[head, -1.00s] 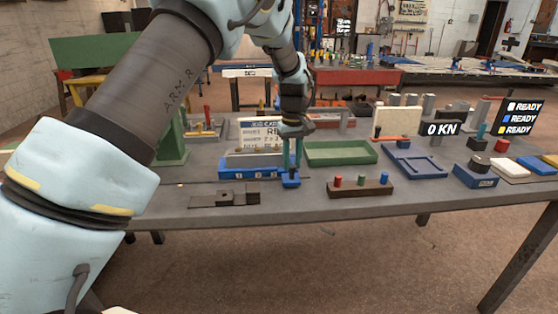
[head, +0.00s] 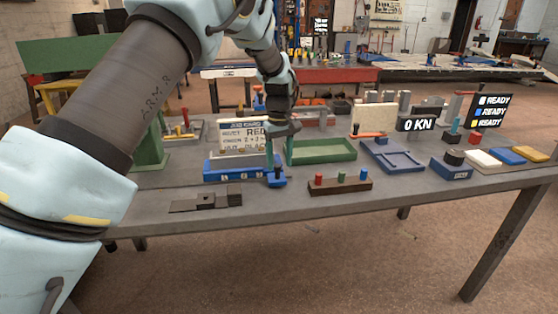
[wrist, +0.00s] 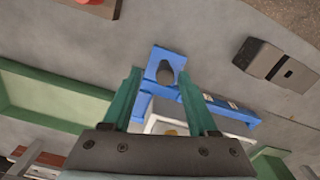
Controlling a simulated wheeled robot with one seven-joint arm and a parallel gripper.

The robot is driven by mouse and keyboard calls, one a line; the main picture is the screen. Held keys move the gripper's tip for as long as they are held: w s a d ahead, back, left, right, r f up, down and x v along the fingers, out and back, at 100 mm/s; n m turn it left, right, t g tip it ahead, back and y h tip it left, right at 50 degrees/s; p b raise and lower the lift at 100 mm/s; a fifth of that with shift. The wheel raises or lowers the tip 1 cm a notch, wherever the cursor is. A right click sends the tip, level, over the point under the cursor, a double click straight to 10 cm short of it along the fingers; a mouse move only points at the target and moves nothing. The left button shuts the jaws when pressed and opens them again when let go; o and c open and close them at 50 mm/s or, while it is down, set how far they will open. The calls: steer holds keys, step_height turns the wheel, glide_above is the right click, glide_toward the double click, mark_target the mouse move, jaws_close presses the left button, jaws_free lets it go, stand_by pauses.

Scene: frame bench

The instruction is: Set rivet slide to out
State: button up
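A blue unit (head: 232,172) with numbered labels on its front stands near the table's front edge. A blue end piece (head: 276,183) with a dark knob juts out at its right end; I take it for the rivet slide, though no label confirms this. In the wrist view the dark knob (wrist: 166,72) stands on the blue end piece (wrist: 160,57), between the fingertips. My gripper (head: 276,164) points down over the knob. It also shows in the wrist view (wrist: 158,76), with its green fingers apart and a gap on each side of the knob. I cannot tell the fingertips' exact height.
A dark rail with a sliding block (head: 207,200) lies at front left. A brown block with red, green and blue pegs (head: 340,187) sits to the right. A green tray (head: 322,151) and a white sign board (head: 243,137) stand close behind my gripper.

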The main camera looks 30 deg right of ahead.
step_height(320, 180, up, 11)
steer(key=b, duration=0.3)
stand_by(0.4)
steer(key=shift+a+f, duration=0.1)
steer(key=shift+f, duration=0.05)
steer(key=w+a+f, duration=0.1)
steer(key=w+a, duration=0.2)
steer(key=a, duration=1)
steer(key=w+a+f, duration=0.1)
steer(key=w+a, duration=0.2)
steer(key=a, duration=0.9)
steer(key=s+a+f, duration=0.1)
steer(key=s+a, duration=0.3)
steer(key=a, duration=0.3)
steer(key=s+a+f+t, duration=0.1)
steer(key=s+a, duration=0.3)
steer(key=a, duration=0.4)
steer(key=s+a+f, duration=0.3)
steer(key=s+a, duration=0.1)
steer(key=a, duration=0.4)
steer(key=shift+s+n+t, duration=0.3)
steer(key=shift+s+n, duration=0.1)
